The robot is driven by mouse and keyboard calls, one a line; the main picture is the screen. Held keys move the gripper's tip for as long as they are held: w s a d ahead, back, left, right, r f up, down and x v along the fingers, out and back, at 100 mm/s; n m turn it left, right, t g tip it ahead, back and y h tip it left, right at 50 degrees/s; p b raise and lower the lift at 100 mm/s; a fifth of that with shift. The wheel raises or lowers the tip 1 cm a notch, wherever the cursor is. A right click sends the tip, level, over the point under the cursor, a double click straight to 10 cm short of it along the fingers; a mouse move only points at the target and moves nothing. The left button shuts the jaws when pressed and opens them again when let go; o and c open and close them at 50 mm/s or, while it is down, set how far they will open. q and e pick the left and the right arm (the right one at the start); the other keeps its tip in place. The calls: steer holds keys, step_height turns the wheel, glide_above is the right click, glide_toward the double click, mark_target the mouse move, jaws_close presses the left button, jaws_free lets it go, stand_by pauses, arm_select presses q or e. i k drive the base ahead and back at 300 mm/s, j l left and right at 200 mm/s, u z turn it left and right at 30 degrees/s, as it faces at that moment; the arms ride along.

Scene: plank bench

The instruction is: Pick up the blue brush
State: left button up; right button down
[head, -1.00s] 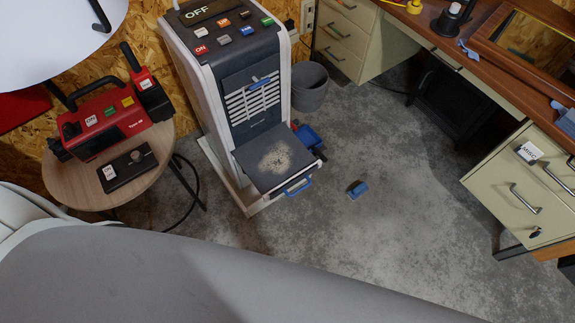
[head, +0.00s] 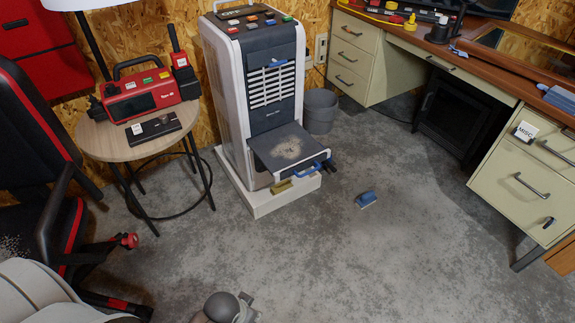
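A small blue brush-like block (head: 366,200) lies on the grey concrete floor, right of the machine and in front of the desk. Its lower edge looks paler, perhaps bristles, but it is too small to tell. Nothing touches it. Neither of my grippers shows in the head view. A rounded grey part at the bottom edge looks like a piece of my own arm, with no fingers visible.
A tall white and grey machine (head: 232,100) stands on a pale base, its dusty tray (head: 262,160) sticking out. A round table (head: 95,145) and a red-black chair (head: 50,225) are at left. A desk (head: 480,80) and grey bin (head: 320,110) stand behind. The middle floor is clear.

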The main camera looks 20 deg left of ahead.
mark_target(365, 199)
steer(key=i+l+u, duration=0.15)
steer(key=u, duration=0.3)
steer(key=i+l+u, duration=0.2)
steer(key=u, duration=0.2)
steer(key=i+l+u, duration=0.15)
steer(key=u, duration=0.3)
steer(key=l, duration=0.1)
